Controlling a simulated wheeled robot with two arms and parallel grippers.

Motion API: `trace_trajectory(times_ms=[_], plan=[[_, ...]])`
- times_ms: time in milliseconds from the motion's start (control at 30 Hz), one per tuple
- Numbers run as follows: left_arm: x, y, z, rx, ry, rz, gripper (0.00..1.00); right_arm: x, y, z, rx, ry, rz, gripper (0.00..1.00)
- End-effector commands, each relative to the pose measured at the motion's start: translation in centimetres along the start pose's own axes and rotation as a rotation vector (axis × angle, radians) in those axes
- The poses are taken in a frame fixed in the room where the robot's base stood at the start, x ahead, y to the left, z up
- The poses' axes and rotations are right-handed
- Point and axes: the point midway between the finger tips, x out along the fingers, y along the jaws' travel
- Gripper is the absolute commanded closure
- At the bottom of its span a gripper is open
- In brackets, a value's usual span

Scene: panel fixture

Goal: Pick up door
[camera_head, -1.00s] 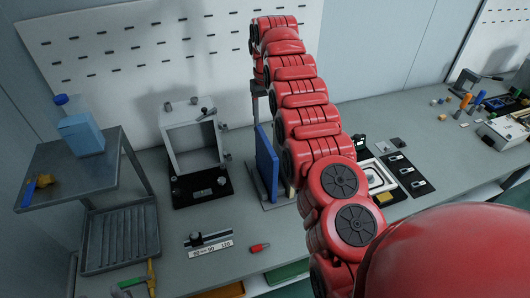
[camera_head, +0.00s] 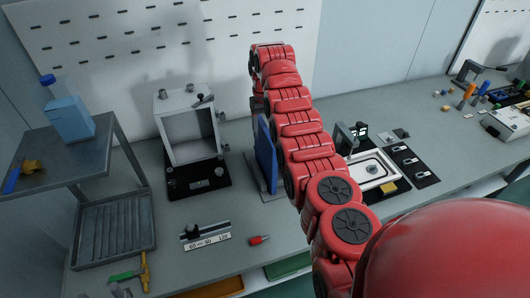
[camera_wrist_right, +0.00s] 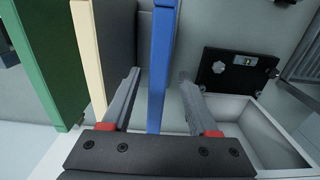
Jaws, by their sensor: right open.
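A blue door-like panel (camera_head: 265,157) stands upright in a grey rack on the bench, partly behind my right arm. In the right wrist view the blue panel (camera_wrist_right: 162,65) is edge-on between the two fingers of my right gripper (camera_wrist_right: 160,78). The fingers are open, with a visible gap on each side of it. In the head view the right gripper (camera_head: 257,106) is mostly hidden by my red arm, at the panel's top. The grey box (camera_head: 190,125) left of the panel has an open front. My left gripper is not in view.
A cream panel (camera_wrist_right: 90,50) and a green panel (camera_wrist_right: 45,60) stand beside the blue one. A black base plate (camera_head: 198,184) lies under the box. A shelf stand (camera_head: 110,155) with a blue bottle (camera_head: 68,118) is at the left. A red-tipped item (camera_head: 259,240) lies in front.

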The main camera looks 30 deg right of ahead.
Motion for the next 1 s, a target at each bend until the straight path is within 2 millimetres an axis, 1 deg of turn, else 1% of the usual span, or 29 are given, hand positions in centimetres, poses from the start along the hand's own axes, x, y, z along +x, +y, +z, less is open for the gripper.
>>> trace_trajectory(times_ms=[133, 200, 367, 400, 500, 633, 833, 967, 1000], plan=[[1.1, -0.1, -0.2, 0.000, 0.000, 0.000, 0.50, 0.9, 0.1, -0.1, 0.001, -0.002, 0.000, 0.40], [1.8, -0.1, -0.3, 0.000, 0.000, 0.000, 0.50, 1.8, 0.2, -0.1, 0.001, -0.003, -0.001, 0.40], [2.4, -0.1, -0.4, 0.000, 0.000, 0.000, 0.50, 3.1, 0.2, -0.4, 0.000, 0.000, 0.000, 0.40], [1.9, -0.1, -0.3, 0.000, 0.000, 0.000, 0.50, 4.1, 0.2, -0.4, -0.001, -0.002, 0.000, 0.40], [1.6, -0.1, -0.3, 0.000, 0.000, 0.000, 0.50, 5.1, 0.2, -0.4, 0.000, 0.001, 0.001, 0.40], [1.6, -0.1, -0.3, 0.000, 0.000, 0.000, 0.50, 5.6, 0.3, -0.5, 0.001, 0.004, 0.001, 0.40], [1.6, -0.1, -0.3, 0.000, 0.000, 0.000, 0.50, 5.6, 0.3, -0.5, 0.000, 0.003, 0.001, 0.40], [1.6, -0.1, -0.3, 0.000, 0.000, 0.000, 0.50, 5.6, 0.2, -0.5, 0.000, 0.003, 0.001, 0.63], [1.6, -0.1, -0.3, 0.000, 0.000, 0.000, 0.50, 5.6, 0.2, -0.5, 0.000, 0.002, 0.001, 0.71]])
